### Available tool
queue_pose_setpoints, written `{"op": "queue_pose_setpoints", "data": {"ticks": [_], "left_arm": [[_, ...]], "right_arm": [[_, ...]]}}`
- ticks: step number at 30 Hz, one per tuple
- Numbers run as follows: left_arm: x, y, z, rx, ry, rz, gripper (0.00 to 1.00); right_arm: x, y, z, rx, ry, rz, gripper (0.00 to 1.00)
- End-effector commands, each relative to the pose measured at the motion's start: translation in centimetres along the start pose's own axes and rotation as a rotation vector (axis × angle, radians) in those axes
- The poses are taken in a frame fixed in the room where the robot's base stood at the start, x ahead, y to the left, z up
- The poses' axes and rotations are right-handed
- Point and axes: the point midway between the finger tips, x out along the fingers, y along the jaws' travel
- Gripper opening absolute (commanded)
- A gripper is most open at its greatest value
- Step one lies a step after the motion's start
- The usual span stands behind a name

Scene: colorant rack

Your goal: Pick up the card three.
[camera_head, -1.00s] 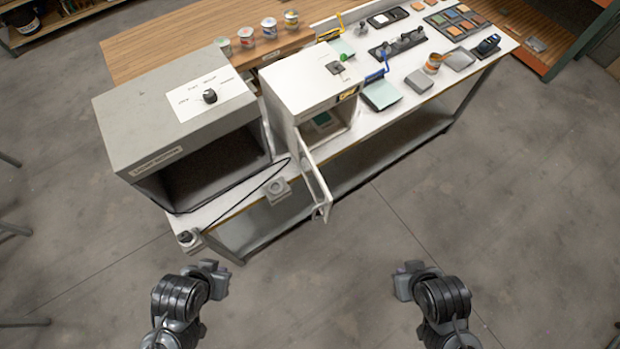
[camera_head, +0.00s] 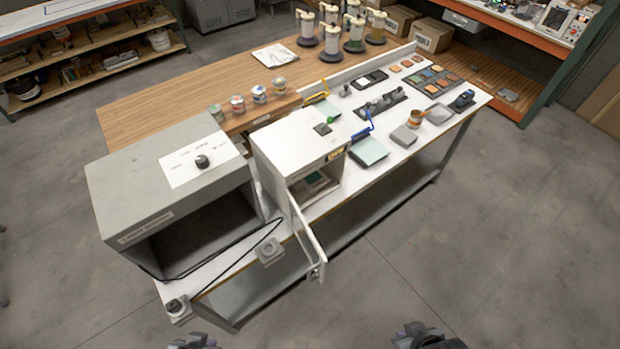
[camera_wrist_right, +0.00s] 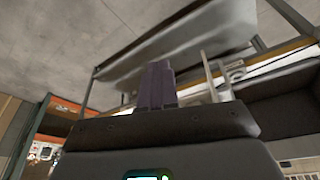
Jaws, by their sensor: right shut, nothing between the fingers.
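Several coloured cards (camera_head: 434,79) sit in a dark tray at the far right end of the white bench in the head view. A few more small coloured squares (camera_head: 406,63) lie just left of it. I cannot tell which one is card three; no number is legible. My right gripper (camera_wrist_right: 157,88) is shut and empty in the right wrist view, well away from the cards. In the head view only dark parts of my two arms show at the bottom edge. My left gripper's fingers are not seen.
A grey light booth (camera_head: 170,180) and a white cabinet (camera_head: 285,145) with its door (camera_head: 308,238) hanging open stand on the bench's near-left part. Paint cans (camera_head: 259,94) stand behind. A cup (camera_head: 414,118) and grey plates are near the cards. The floor in front is clear.

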Motion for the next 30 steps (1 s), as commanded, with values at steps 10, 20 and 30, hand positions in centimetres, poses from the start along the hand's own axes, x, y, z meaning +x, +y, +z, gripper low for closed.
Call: {"op": "queue_pose_setpoints", "data": {"ticks": [10,20,30], "left_arm": [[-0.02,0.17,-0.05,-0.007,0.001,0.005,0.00],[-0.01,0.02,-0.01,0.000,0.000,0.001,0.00],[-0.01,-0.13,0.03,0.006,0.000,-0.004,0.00]], "right_arm": [[0.02,0.20,0.08,-0.008,-0.002,0.006,0.00],[0.03,0.15,0.07,-0.005,-0.002,0.005,0.34],[0.00,0.06,-0.23,-0.053,0.011,0.001,0.34]]}}
